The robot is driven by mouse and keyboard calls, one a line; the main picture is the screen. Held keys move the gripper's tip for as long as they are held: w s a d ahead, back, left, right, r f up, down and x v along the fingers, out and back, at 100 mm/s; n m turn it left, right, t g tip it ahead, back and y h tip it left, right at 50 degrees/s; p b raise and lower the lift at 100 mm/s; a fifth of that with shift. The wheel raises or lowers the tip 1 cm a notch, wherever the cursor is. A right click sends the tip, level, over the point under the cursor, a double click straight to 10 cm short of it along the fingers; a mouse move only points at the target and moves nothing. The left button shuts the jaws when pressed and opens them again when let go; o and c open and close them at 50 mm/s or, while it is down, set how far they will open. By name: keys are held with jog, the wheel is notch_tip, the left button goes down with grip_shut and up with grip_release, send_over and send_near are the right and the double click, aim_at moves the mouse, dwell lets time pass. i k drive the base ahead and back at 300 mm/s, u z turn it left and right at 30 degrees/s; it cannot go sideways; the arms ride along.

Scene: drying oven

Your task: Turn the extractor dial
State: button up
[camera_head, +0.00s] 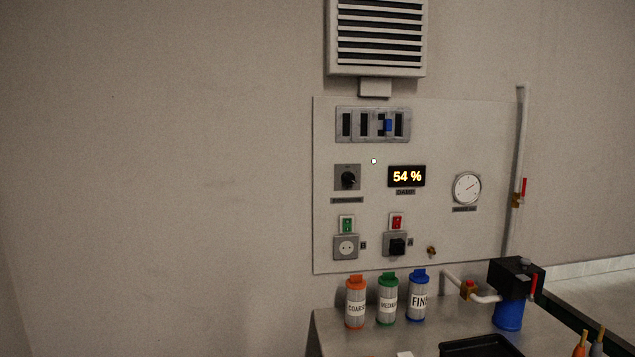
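The extractor dial (348,179) is a black round knob on a dark grey square plate, at the left of the pale wall panel (430,240). A small dark label (347,200) sits under it, too small to read for certain. The knob's pointer setting is too small to tell. Nothing covers the dial. My gripper is not in view.
An orange display (406,176) reads 54 %, right of the dial. A socket, a plug, switches and a gauge (466,188) share the panel. Orange, green and blue canisters (387,300) stand on the metal table (345,340) below. The wall left of the panel is bare.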

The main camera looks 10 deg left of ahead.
aim_at(347, 177)
jog(key=i, duration=1)
jog(key=u, duration=0.05)
